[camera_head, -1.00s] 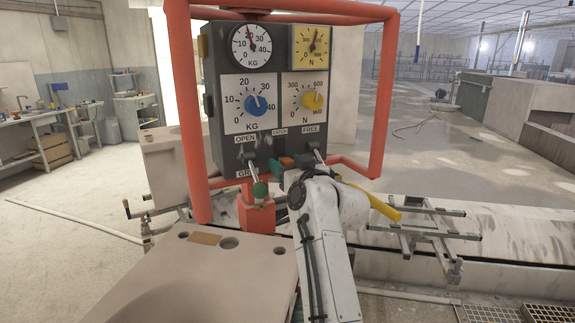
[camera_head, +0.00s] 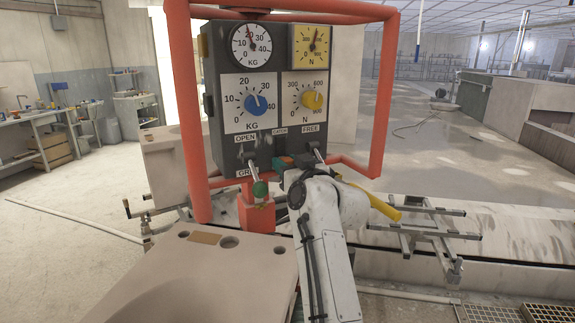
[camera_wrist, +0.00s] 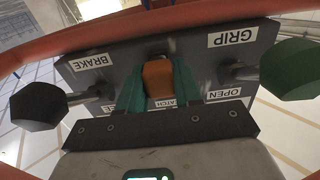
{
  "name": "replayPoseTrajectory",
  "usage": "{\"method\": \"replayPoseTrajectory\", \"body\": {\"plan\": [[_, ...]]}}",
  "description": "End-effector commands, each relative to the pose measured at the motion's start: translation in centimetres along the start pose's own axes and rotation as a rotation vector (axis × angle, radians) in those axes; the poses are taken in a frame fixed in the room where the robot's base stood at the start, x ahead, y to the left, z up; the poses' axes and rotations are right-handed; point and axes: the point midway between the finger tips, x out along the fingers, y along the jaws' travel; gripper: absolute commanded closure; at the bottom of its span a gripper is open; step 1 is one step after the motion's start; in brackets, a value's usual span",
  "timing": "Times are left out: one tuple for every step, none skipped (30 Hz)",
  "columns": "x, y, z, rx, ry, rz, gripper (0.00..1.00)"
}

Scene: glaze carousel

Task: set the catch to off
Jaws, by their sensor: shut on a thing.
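The catch is an orange lever (camera_wrist: 157,80) on the dark control box, beside a label that reads CATCH, partly covered. In the wrist view, my gripper (camera_wrist: 159,84) has its teal fingers on either side of the orange lever and is shut on it. In the head view, my gripper (camera_head: 283,162) reaches the lower front of the control box (camera_head: 226,75), between the OPEN and FREE labels. The catch is mostly hidden there by my gripper and wrist. I cannot read the catch's position for certain.
A green-knobbed lever (camera_head: 260,188) stands left of my gripper, by the GRIP label; its knob is close in the wrist view (camera_wrist: 292,70). A black-knobbed lever (camera_wrist: 38,104) is on the other side, by BRAKE. A red tube frame (camera_head: 378,100) surrounds the box.

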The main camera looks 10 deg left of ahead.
Motion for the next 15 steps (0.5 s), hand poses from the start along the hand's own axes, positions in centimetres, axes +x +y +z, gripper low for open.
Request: {"method": "replayPoseTrajectory", "body": {"plan": [[0.0, 0.0, -0.2, 0.0, 0.0, 0.0, 1.0], [0.0, 0.0, -0.5, -0.001, 0.0, 0.0, 1.0], [0.0, 0.0, -1.0, -0.001, 0.001, 0.0, 1.0], [0.0, 0.0, -1.5, -0.002, 0.001, 0.0, 1.0], [0.0, 0.1, -2.0, -0.002, 0.001, 0.0, 1.0], [0.0, 0.1, -2.7, -0.002, 0.001, 0.001, 1.0], [0.0, 0.1, -3.3, -0.002, 0.001, 0.001, 1.0], [0.0, 0.1, -3.8, -0.003, 0.001, 0.001, 1.0], [0.0, 0.1, -4.3, -0.003, 0.001, 0.001, 1.0], [0.0, 0.1, -4.5, -0.002, 0.001, 0.001, 1.0], [0.0, 0.0, -4.6, -0.001, 0.0, 0.0, 1.0], [0.0, 0.0, -4.6, -0.001, 0.0, 0.0, 1.0], [0.0, 0.0, -4.5, -0.001, 0.001, 0.0, 1.0], [0.0, 0.0, -4.5, -0.001, 0.002, 0.0, 1.0], [0.0, 0.0, -4.6, -0.001, 0.003, 0.001, 1.0]]}}
